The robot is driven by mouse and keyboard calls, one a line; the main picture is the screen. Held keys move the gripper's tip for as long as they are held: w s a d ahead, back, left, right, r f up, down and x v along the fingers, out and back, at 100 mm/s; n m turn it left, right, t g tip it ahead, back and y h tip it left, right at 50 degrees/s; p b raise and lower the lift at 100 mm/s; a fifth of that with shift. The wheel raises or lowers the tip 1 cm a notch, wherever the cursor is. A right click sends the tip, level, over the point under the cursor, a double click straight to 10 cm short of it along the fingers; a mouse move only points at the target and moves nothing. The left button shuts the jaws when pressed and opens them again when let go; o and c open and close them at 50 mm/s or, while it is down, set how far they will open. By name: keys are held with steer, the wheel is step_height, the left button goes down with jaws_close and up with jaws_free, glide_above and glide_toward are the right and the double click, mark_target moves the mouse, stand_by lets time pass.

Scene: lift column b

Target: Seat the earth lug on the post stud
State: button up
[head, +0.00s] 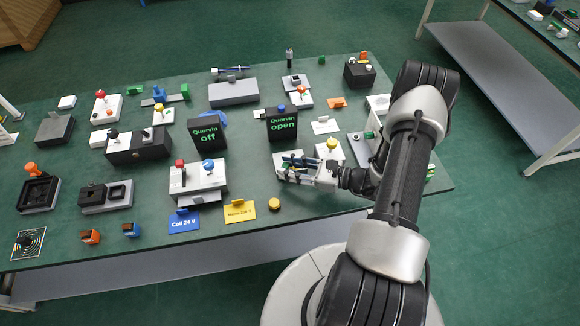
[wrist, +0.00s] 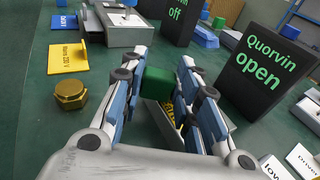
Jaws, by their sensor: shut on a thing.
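My gripper (head: 287,163) is low over the front right part of the green table. In the wrist view my gripper (wrist: 160,75) is shut on a green block (wrist: 157,83), apparently the grip of the earth lug. The lug's metal end cannot be made out. A dark strip with yellow lettering (wrist: 171,118) shows between the fingers; whether it belongs to the held thing is unclear. In the head view the fingers hide the held thing. I cannot pick out the post stud with certainty; a thin upright post (head: 290,56) stands at the table's back edge.
The black "Quorvin open" block (head: 282,123) stands close behind my gripper, and the "Quorvin off" block (head: 207,135) is to its left. A brass hex nut (wrist: 70,95) lies left of the fingers. Yellow (head: 239,211) and blue (head: 184,221) plates lie along the front.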

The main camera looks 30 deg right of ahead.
steer(key=shift+f, duration=0.15)
steer(key=o, duration=1)
steer(key=shift+c, duration=0.2)
steer(key=shift+s+d, duration=0.1)
steer(key=v, duration=1.1)
steer(key=shift+s+d, duration=0.25)
steer(key=shift+s, duration=0.05)
